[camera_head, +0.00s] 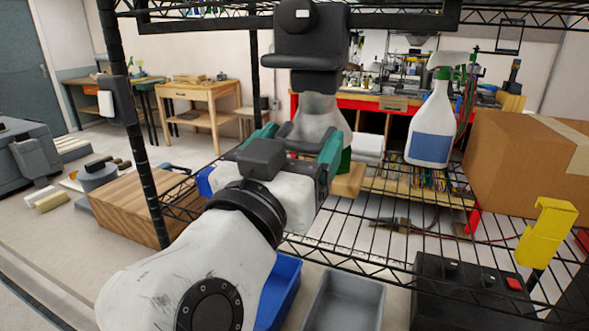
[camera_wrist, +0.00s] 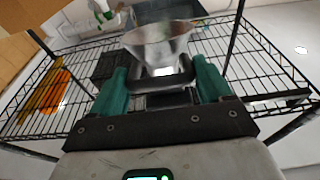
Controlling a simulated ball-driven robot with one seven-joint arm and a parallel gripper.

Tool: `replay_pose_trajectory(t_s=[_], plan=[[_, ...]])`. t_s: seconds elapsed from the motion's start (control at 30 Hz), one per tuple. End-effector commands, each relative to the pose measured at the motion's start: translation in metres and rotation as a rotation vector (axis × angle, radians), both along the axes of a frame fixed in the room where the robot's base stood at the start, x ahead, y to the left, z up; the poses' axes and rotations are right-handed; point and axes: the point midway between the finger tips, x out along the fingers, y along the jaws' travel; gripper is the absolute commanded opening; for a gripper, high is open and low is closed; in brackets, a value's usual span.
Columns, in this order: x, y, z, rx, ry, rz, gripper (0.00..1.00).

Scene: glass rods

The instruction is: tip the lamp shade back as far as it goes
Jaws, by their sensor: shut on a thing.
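The lamp shade (camera_head: 321,118) is a pale grey, see-through cone below a black mount on the rack. In the wrist view the shade (camera_wrist: 157,42) flares away from me, with a bright spot at its narrow end. My gripper (camera_head: 298,146) reaches up to it from the front left. In the wrist view my gripper (camera_wrist: 163,80) has its green fingers on both sides of a dark bar at the shade's narrow end, shut on it. The fingers and wrist hide part of the shade in the head view.
A white spray bottle (camera_head: 431,125) and a cardboard box (camera_head: 533,150) stand right of the shade on the wire shelf (camera_head: 350,235). A yellow clamp-like thing (camera_head: 547,233) is at the right edge. A wooden block (camera_head: 348,184) lies close behind my gripper.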

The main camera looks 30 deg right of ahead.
Motion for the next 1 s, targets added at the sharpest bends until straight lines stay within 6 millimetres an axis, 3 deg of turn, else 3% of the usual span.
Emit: replay_pose_trajectory(t_s=[0.03, 0.5, 1.0], plan=[[0.001, -0.003, -0.014, -0.027, -0.018, -0.004, 0.24], [0.016, -0.024, -0.025, -0.275, -0.196, -0.004, 0.24], [0.031, -0.042, -0.026, -0.261, -0.189, -0.001, 0.24]])
